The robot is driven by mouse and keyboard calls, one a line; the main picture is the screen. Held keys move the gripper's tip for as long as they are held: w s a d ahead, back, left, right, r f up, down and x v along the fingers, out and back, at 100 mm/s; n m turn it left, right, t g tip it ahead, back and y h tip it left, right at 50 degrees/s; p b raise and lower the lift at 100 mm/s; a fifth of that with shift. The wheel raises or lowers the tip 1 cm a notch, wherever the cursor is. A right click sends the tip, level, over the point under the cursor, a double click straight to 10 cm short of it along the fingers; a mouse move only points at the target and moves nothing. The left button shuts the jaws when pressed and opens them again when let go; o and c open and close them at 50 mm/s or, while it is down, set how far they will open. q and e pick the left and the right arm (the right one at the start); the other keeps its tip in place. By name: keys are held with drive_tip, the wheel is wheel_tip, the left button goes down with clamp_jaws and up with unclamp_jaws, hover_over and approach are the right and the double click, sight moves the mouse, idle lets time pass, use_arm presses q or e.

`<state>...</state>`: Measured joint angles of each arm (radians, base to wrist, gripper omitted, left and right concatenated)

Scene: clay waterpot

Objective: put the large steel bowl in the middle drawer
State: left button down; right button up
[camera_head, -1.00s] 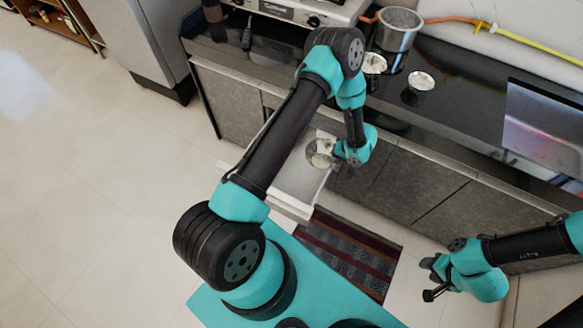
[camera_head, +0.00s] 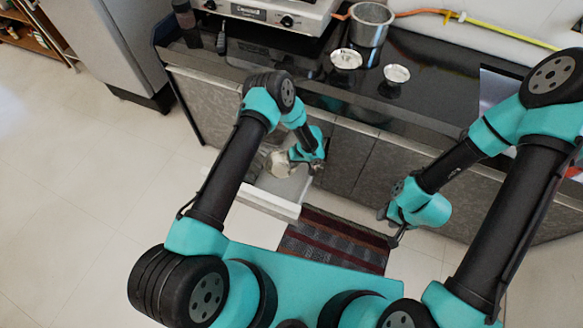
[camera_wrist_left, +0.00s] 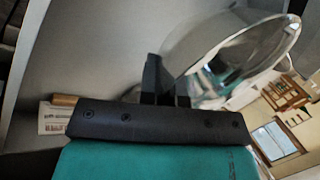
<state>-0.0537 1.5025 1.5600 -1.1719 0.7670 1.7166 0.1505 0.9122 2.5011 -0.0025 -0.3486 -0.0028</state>
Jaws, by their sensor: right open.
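The large steel bowl (camera_head: 279,165) is tilted over or inside an open pale drawer (camera_head: 268,202) below the counter; I cannot tell whether it touches the drawer floor. My left gripper (camera_head: 294,155) is at the bowl's right side. In the left wrist view, the shiny bowl (camera_wrist_left: 240,50) stands on edge against my left fingers (camera_wrist_left: 160,82), which look shut on its wall near the rim. My right gripper (camera_head: 388,228) is open and empty in front of the lower cabinets, right of the drawer.
Two small bowls, one left (camera_head: 346,59) and one right (camera_head: 397,73), and a steel pot (camera_head: 371,24) stand on the dark counter (camera_head: 440,95). A stove (camera_head: 270,12) is at the back. A striped rug (camera_head: 330,240) lies before the cabinets. Floor at left is clear.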

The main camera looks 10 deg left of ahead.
use_arm(q)
hover_over(290, 178)
drive_tip(key=d, duration=0.2)
drive_tip(key=shift+w+a+f, duration=0.1)
drive_tip(key=shift+w+f, duration=0.05)
drive_tip(key=shift+f, duration=0.8)
drive_tip(key=shift+w+a+f, duration=0.1)
drive_tip(key=shift+w+f, duration=0.05)
drive_tip(key=shift+f, duration=0.85)
drive_tip(key=shift+w+a+f, duration=0.1)
drive_tip(key=shift+w+f, duration=0.05)
drive_tip(key=shift+f, duration=0.8)
drive_tip(key=shift+f, duration=0.1)
drive_tip(key=shift+f, duration=2)
drive_tip(key=shift+f, duration=0.1)
drive_tip(key=c, duration=1.3)
unclamp_jaws()
